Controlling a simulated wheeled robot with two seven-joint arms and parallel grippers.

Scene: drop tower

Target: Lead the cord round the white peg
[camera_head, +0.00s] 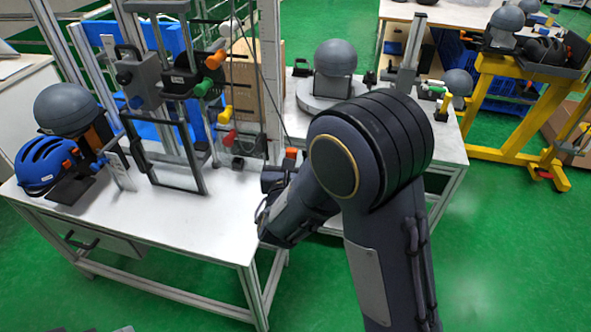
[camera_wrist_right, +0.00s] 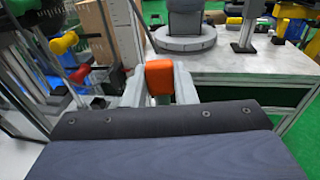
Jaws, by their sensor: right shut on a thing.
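My right gripper (camera_wrist_right: 160,85) is shut on an orange grip (camera_wrist_right: 159,77), which stands up between its pale fingers in the right wrist view. In the head view the orange grip (camera_head: 291,153) shows just past my right wrist, and my arm hides most of the gripper. A thin dark cord (camera_head: 263,78) slants from the upper part of the tower down towards the orange grip. A whitish rounded knob (camera_head: 228,28), probably the white peg, sits high on the tower, left of the cord. I cannot tell whether they touch. My left gripper is out of view.
The drop tower (camera_head: 160,75) carries orange, green, yellow and red (camera_head: 229,138) knobs left of my gripper. A blue helmet (camera_head: 45,165) sits at the left. A grey headform (camera_head: 336,57) stands behind. The white table's front (camera_head: 190,215) is clear.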

